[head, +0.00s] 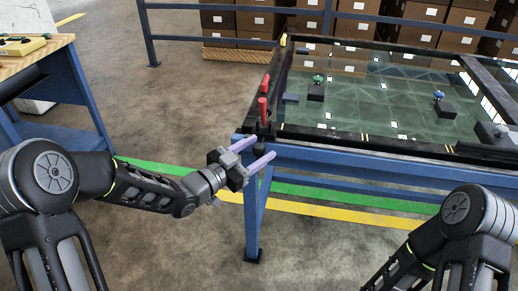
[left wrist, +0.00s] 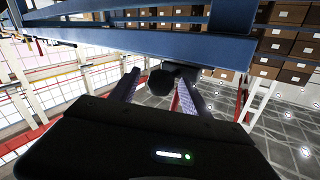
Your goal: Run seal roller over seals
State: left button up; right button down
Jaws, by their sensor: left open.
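A glass panel (head: 370,95) lies flat in a frame with black edge strips (head: 350,140), which look like the seals. Two red upright handles (head: 263,108) stand at the frame's left edge near its front corner; I cannot tell if one belongs to the seal roller. My left gripper (head: 264,148) is open, its two pale purple fingers pointing at that corner. In the left wrist view a dark rounded piece (left wrist: 160,82) shows between the fingers, apparently not gripped. My right arm shows at the lower right, its gripper out of view.
The frame rests on a blue trolley (head: 350,160). Small dark blocks (head: 447,109) sit on the glass, some with green or blue tops. A wood-topped bench (head: 30,58) stands at the left. Boxes (head: 235,22) and a blue railing (head: 180,38) are behind. The floor between is clear.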

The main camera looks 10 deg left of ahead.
pick_arm(q)
jog(key=shift+w+d, duration=0.25)
jog(key=shift+w, duration=0.05)
jog(key=shift+c, duration=0.5)
grip_shut()
dwell(0.8)
